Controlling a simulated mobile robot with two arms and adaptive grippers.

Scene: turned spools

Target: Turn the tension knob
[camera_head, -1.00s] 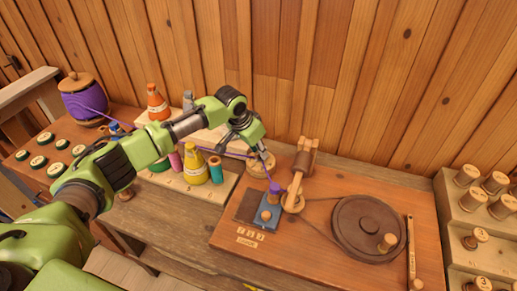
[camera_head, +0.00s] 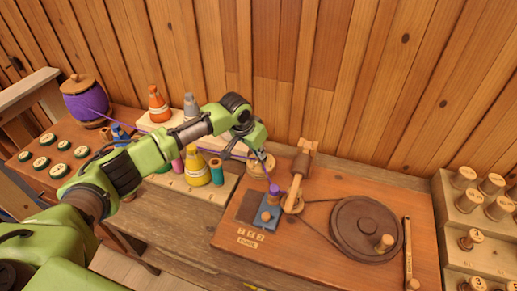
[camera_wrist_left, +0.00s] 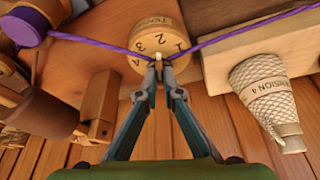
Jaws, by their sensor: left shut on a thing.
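The tension knob (camera_wrist_left: 160,40) is a round wooden dial with the numbers 1 to 4 and a small light peg at its edge. In the head view the knob (camera_head: 262,166) sits at the back left corner of the winder board (camera_head: 330,255). My left gripper (camera_wrist_left: 161,68) is shut on the knob's peg, by the edge near the wall. In the head view my left gripper (camera_head: 254,152) is just above and behind the knob, its fingertips partly hidden. A purple thread (camera_wrist_left: 95,42) runs close by the peg. My right gripper is not in view.
A large dark wheel (camera_head: 365,228) and an upright wooden post (camera_head: 304,160) stand on the board. A cone marked Tension 4 (camera_wrist_left: 268,95) is beside the gripper. Coloured spools stand left; a stepped rack (camera_head: 475,225) is right. The plank wall is close behind.

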